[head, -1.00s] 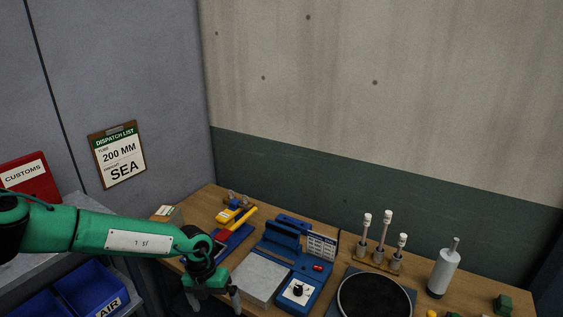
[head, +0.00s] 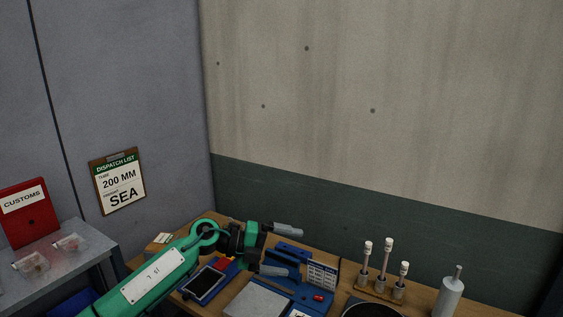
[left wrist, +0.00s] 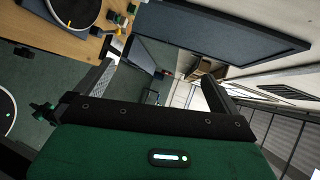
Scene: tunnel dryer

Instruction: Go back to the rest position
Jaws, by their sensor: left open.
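My left gripper (head: 281,250) is at the end of the green arm that comes in from the lower left in the head view. Its two grey fingers are spread apart and point right, above the workbench. Nothing is between them. In the left wrist view the two fingers (left wrist: 160,88) are wide apart, with only the distant room between them. My right gripper shows in neither view.
The wooden bench (head: 419,293) carries a blue device (head: 313,298) with a grey plate, a dark-screened blue unit (head: 204,283), white-topped probes (head: 386,262) and a white bottle (head: 448,297). A grey shelf (head: 88,258) with a red customs box (head: 27,212) stands left.

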